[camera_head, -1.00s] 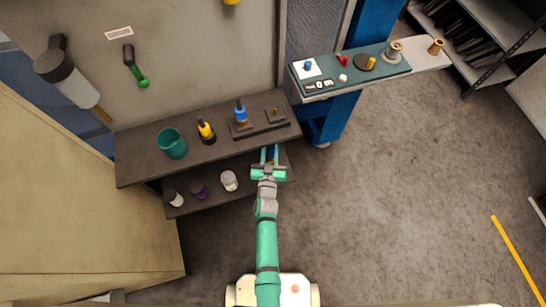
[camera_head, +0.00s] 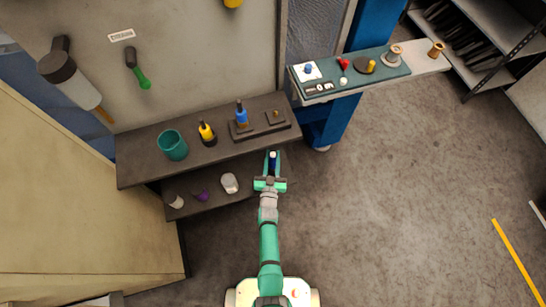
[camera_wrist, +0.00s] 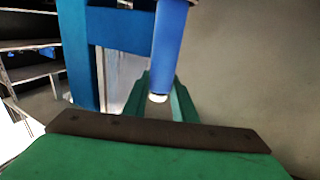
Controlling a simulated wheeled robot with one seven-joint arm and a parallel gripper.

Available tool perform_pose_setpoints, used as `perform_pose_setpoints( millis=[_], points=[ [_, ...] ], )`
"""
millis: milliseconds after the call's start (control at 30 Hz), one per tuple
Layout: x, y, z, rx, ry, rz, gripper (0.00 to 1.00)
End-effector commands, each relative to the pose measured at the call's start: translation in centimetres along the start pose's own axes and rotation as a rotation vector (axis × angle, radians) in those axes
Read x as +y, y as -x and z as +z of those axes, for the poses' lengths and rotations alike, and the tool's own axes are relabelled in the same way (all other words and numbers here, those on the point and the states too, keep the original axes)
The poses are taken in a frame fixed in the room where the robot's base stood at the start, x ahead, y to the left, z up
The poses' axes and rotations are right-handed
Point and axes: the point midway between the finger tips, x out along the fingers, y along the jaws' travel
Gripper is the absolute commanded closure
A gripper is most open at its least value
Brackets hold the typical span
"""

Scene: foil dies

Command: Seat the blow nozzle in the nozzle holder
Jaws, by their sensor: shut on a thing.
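My gripper (camera_head: 272,160) is shut on a slim blue piece with a pale tip, which looks like the blow nozzle (camera_wrist: 170,45). In the wrist view the blue body stands between the green fingers, slightly tilted, its white end low between them. In the head view its pale end shows at the fingertips, in front of the shelf's front edge and apart from the shelf-top things. A dark base plate (camera_head: 260,131) on the shelf carries a blue-topped piece (camera_head: 241,115) and a small square block with a brass centre (camera_head: 277,115). This block may be the nozzle holder; I cannot tell for certain.
On the dark shelf (camera_head: 140,168) stand a teal cup (camera_head: 172,145) and a yellow-and-black bottle (camera_head: 207,132). Small items, including a white one (camera_head: 229,183), sit on the lower shelf. A panel with small parts (camera_head: 380,75) juts out at the right. The floor at right is free.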

Motion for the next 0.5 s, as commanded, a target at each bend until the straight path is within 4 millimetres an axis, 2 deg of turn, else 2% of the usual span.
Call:
perform_pose_setpoints(
  millis=[167,200,267,500],
  points=[
    [0.02,-0.02,0.18,0.0,0.0,0.0,1.0],
    [0.02,0.03,0.27,-0.001,0.0,0.0,0.71],
    [0.01,0.03,0.25,-0.001,0.0,0.0,0.56],
    [0.1,0.01,0.22,-0.001,0.0,0.002,0.56]
  ],
)
